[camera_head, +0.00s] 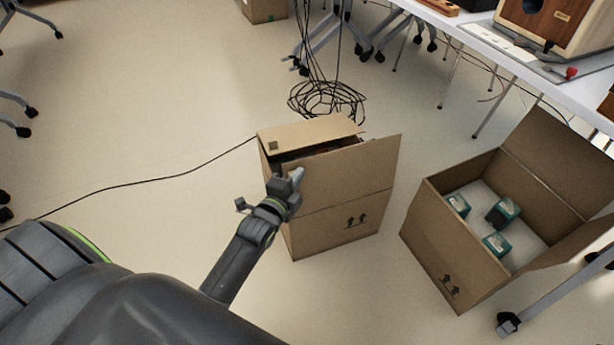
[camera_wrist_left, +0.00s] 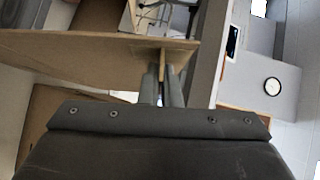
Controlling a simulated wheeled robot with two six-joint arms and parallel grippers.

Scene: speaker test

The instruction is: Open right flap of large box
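A cardboard box (camera_head: 335,232) with two upward arrows stands on the floor in the middle of the head view. Its far flap (camera_head: 312,130) lies partly over the top, with a dark gap showing below it. Its near flap (camera_head: 345,170) stands raised, facing me. My left gripper (camera_head: 294,178) is at the left edge of this near flap. In the left wrist view the two fingers (camera_wrist_left: 162,88) are close together, with a thin cardboard edge (camera_wrist_left: 163,62) between them. The box's inside is mostly hidden. My right gripper is not in view.
An open box (camera_head: 440,245) with several teal packages (camera_head: 503,213) stands at the right. A white table (camera_head: 490,50) with a wooden speaker (camera_head: 545,28) is at the back right. Coiled black cables (camera_head: 328,100) lie behind the middle box. Floor at left is mostly clear, crossed by a cable.

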